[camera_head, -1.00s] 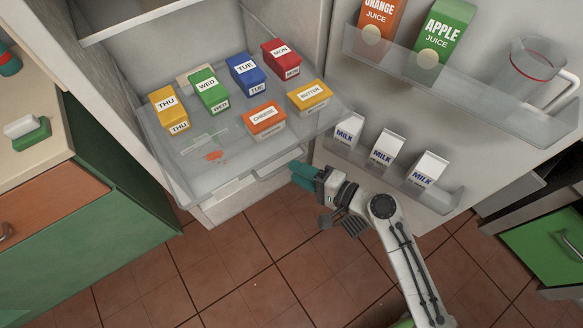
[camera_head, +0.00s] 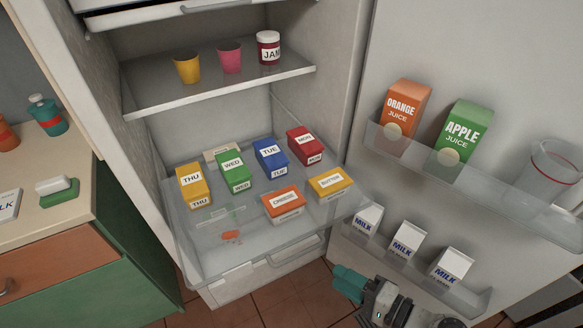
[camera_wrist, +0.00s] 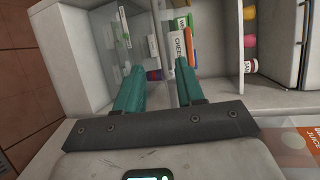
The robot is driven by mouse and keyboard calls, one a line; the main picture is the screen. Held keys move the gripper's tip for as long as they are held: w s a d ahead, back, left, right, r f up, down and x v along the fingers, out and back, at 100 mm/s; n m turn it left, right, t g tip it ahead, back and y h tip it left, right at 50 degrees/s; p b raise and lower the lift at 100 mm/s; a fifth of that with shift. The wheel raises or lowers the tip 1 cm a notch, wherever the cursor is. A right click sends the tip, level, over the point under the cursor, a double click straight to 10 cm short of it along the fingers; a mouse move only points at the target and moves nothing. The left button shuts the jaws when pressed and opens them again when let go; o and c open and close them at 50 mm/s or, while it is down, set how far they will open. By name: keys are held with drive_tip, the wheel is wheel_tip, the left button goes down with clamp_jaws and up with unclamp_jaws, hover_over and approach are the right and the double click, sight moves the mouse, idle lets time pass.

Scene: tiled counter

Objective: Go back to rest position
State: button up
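My gripper (camera_head: 348,283) has teal fingers and shows at the bottom of the head view, in front of the open fridge. Most of my arm is outside the head view.
The drawer holds several labelled boxes, including cheese (camera_head: 284,204) and butter (camera_head: 330,185). The open fridge door has milk cartons (camera_head: 406,241) low and juice cartons (camera_head: 462,134) above. A counter (camera_head: 75,205) stands at left. Tiled floor (camera_head: 290,305) shows below.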

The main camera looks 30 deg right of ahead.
drive_tip(key=shift+a, duration=0.1)
drive_tip(key=s+a+f+n+g+p, duration=0.25)
drive_tip(key=s+n+g, duration=0.25)
drive_tip(key=n+g, duration=0.35)
drive_tip(key=s+d+r+n+g+h+p, duration=0.3)
drive_tip(key=s+d+n+g+h, duration=0.2)
drive_tip(key=s+h, duration=0.1)
drive_tip(key=shift+s+d+r, duration=0.35)
drive_tip(key=shift+s, duration=0.15)
